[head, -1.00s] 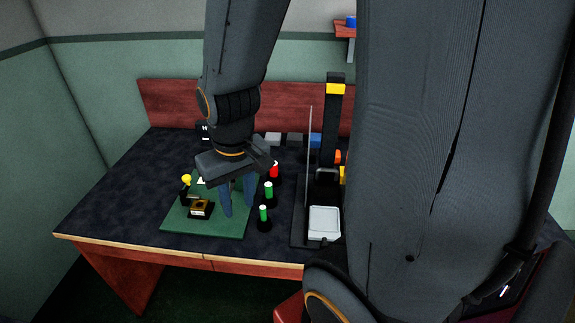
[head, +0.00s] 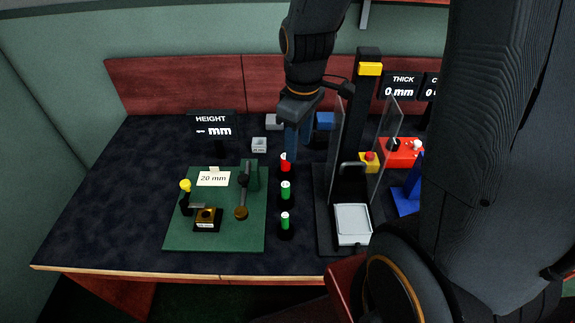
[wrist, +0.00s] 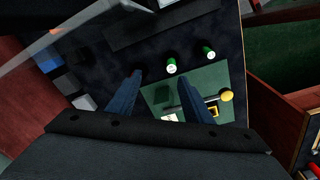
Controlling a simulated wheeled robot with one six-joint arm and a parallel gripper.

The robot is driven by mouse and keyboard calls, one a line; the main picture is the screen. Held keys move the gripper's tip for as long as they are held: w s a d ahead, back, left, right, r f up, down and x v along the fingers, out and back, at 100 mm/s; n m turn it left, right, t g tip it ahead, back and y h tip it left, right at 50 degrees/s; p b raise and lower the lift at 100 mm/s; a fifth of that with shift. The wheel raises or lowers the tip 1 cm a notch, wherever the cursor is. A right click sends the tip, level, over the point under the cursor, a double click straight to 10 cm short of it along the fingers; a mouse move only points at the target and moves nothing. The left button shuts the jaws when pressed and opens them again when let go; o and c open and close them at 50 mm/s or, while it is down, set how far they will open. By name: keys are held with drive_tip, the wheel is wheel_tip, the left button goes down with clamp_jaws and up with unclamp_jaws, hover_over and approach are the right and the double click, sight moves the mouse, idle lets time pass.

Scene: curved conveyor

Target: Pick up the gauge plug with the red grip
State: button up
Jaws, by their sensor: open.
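The gauge plug with the red grip (head: 285,162) stands upright on the dark table, at the back of a row of three plugs. Two plugs with green grips (head: 285,190) (head: 285,221) stand in front of it; they also show in the wrist view (wrist: 171,66) (wrist: 208,52). My gripper (head: 297,153) points down with blue fingers, just behind and slightly right of the red grip in the head view. It is open and holds nothing. In the wrist view its fingers (wrist: 159,80) are spread, and I cannot make out the red grip there.
A green plate (head: 220,235) with a gauge stand and a 20 mm card lies left of the plugs. A black press with clear guards (head: 368,120) stands close on the right, with a white tray (head: 352,224). Grey and blue blocks (head: 325,121) lie behind.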

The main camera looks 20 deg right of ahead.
sight(286, 166)
drive_tip(key=w+f+n, duration=0.2)
drive_tip(key=w+n, duration=0.1)
drive_tip(key=n, duration=0.1)
drive_tip(key=w+f+n, duration=0.2)
drive_tip(key=w+n, duration=0.1)
drive_tip(key=n, duration=0.1)
drive_tip(key=w+f+n+g+b, duration=0.1)
drive_tip(key=w+f+n, duration=0.1)
drive_tip(key=n, duration=0.3)
drive_tip(key=shift+w+d, duration=0.15)
drive_tip(key=shift+w, duration=0.65)
drive_tip(key=shift+w+f+n, duration=0.45)
drive_tip(key=shift+w+n, duration=0.05)
drive_tip(key=shift+n, duration=0.3)
drive_tip(key=shift+f, duration=0.55)
drive_tip(key=shift+f+p, duration=1.25)
drive_tip(key=shift+f, duration=2.1)
drive_tip(key=shift+c, duration=0.4)
clamp_jaws()
